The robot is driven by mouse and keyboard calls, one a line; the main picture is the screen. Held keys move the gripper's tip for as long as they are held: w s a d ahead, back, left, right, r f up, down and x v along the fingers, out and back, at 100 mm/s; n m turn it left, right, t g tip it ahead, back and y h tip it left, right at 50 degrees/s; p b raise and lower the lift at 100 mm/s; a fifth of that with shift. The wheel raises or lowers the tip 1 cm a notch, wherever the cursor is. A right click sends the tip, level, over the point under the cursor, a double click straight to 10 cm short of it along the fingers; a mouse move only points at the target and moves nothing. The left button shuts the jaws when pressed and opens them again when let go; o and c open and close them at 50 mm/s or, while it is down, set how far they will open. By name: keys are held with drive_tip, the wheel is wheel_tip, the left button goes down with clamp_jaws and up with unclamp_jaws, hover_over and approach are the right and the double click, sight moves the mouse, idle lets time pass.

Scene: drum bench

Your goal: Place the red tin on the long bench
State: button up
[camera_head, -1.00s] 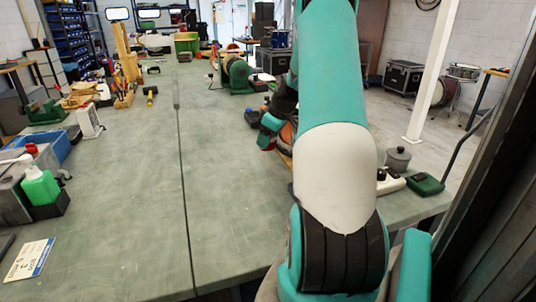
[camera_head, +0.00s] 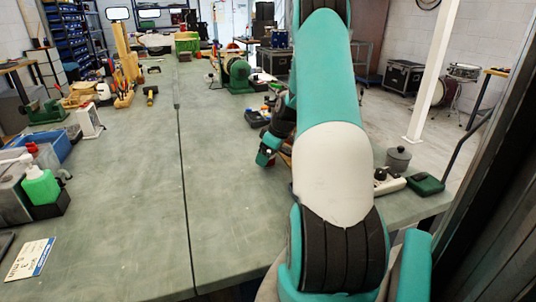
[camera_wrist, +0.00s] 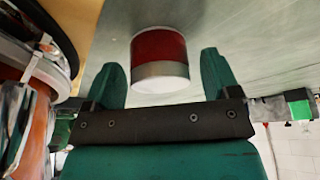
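The red tin (camera_wrist: 158,46), a short cylinder with a pale band and pale end, shows in the wrist view. It is between and slightly beyond the two fingertips of my gripper (camera_wrist: 164,80). The fingers are open, with a narrow gap on each side of the tin. I cannot tell whether the tin touches a surface. In the head view my gripper (camera_head: 268,153) is over the right side of the long bench (camera_head: 130,200), and I cannot make out the tin there.
In the wrist view, a round-rimmed orange object (camera_wrist: 35,130) is close on the left. In the head view, a grey lidded pot (camera_head: 398,159) and a dark green case (camera_head: 425,184) are at the bench's right edge. The bench's middle is clear.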

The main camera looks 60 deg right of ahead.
drive_tip(key=v, duration=0.8)
drive_tip(key=w+a+r+n+y, duration=0.1)
drive_tip(key=w+a+r, duration=0.15)
drive_tip(key=a, duration=0.65)
drive_tip(key=w+a+r+n+g+y, duration=0.1)
drive_tip(key=w+a+r, duration=0.15)
drive_tip(key=a, duration=0.65)
drive_tip(key=w+a+r+n, duration=0.1)
drive_tip(key=w+a+r, duration=0.15)
drive_tip(key=a, duration=0.65)
drive_tip(key=s+a+r+n+g+y, duration=0.1)
drive_tip(key=s+a, duration=0.2)
drive_tip(key=a, duration=0.5)
drive_tip(key=s+a+r, duration=0.1)
drive_tip(key=s+a, duration=0.1)
drive_tip(key=a, duration=0.5)
drive_tip(key=s+a+n+g, duration=0.2)
drive_tip(key=s+a, duration=0.8)
drive_tip(key=s, duration=0.4)
drive_tip(key=shift+a+y, duration=0.3)
drive_tip(key=shift+y, duration=0.1)
drive_tip(key=shift+s+r, duration=0.1)
drive_tip(key=shift+r, duration=0.05)
